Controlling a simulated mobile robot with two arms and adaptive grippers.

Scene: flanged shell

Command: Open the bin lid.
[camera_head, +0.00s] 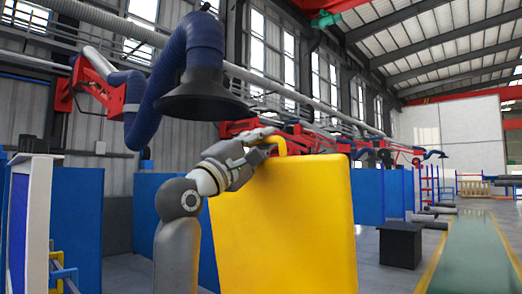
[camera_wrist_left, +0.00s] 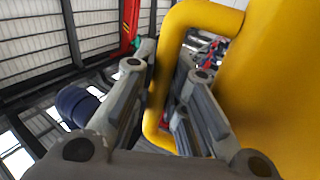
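The yellow bin lid (camera_head: 290,220) fills the lower middle of the head view as a large, steeply standing panel. The bin body cannot be told apart from it. A yellow loop handle (camera_head: 279,141) sticks out at its top left. My left gripper (camera_head: 262,138) is at this handle. In the left wrist view, the gripper's two fingers (camera_wrist_left: 166,68) lie on either side of the handle (camera_wrist_left: 212,16), with the bar filling the gap between them. The yellow panel (camera_wrist_left: 275,80) stands at the right of that view. My right gripper is not in view.
A blue extraction hose with a dark hood (camera_head: 203,95) hangs close above my left arm. Blue partitions (camera_head: 77,220) stand behind at left. A dark box (camera_head: 400,244) stands on the floor at right, beside a clear green walkway (camera_head: 465,250).

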